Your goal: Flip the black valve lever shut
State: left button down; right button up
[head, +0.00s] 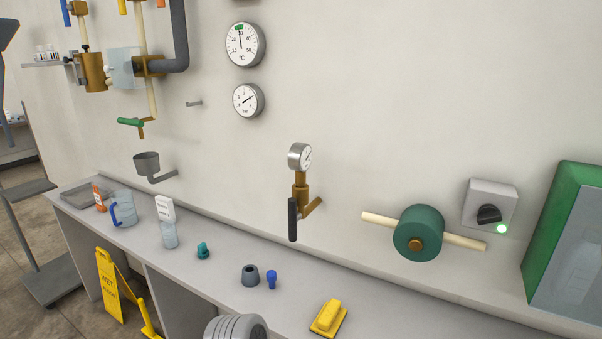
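The black valve lever (292,220) is on the wall near the middle of the head view. It hangs straight down from a brass valve body (300,196), beside a short brass spout that angles down. A small round gauge (300,156) sits on top of the valve. Nothing touches the lever. Neither of my grippers shows in the view.
Below the valve runs a grey counter (215,266) with a dark grey cup (250,275), a blue stopper (271,280) and a yellow brush (328,319). A green wheel valve (418,233) and a switch box (490,206) are right. The wall around the lever is clear.

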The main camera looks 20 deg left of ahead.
aim_at(295, 216)
jog(key=k, duration=0.5)
jog(key=u, duration=1.9)
jog(key=i, duration=1.1)
jog(key=z, duration=1.95)
